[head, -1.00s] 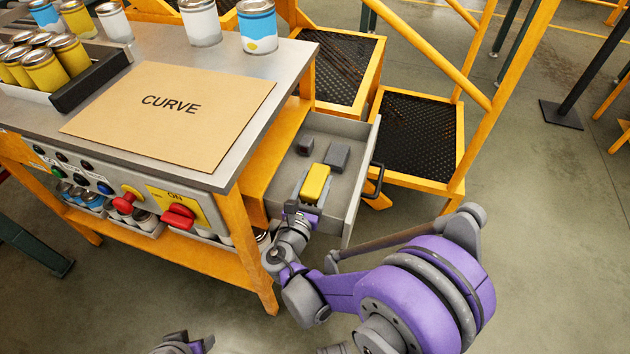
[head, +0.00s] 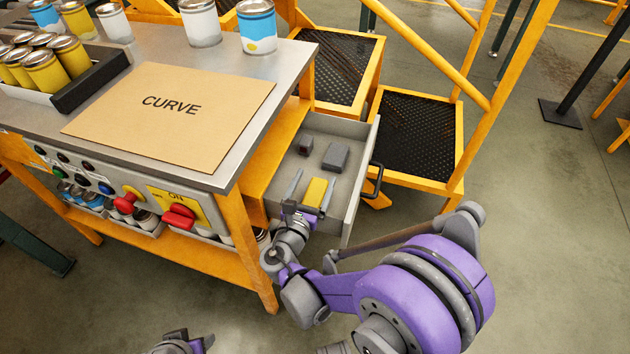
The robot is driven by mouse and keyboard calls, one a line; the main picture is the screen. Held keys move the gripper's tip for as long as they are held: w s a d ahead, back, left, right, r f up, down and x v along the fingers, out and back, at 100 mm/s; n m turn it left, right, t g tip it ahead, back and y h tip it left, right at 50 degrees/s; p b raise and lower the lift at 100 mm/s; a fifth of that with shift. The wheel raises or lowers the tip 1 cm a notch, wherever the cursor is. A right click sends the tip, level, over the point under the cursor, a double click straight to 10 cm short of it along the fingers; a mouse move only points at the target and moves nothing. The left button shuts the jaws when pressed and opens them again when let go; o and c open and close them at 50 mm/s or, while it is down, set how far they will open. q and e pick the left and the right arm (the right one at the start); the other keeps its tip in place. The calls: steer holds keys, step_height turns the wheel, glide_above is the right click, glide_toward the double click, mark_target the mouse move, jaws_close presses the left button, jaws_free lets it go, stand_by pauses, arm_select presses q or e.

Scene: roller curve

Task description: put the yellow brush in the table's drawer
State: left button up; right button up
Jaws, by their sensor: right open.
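The yellow brush (head: 315,192) lies low inside the table's open drawer (head: 352,150), near its front left part. My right gripper (head: 309,188) reaches into the drawer from below in the picture. Its two fingers are spread, one on each side of the brush, with gaps beside it. The lower end of the brush is partly hidden by the gripper. My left gripper (head: 190,345) shows only in part at the bottom edge, and its jaws are unclear.
Two dark grey blocks (head: 336,157) lie farther back in the drawer. The table (head: 290,60) carries a cardboard sheet marked CURVE (head: 170,115), paint cans (head: 258,28) and a tray of yellow cans (head: 95,80). Yellow steps (head: 415,135) stand close behind the drawer.

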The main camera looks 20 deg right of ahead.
steer(key=v, duration=1.1)
steer(key=shift+s+a+p, duration=0.2)
steer(key=shift+p, duration=0.2)
steer(key=shift+f, duration=0.1)
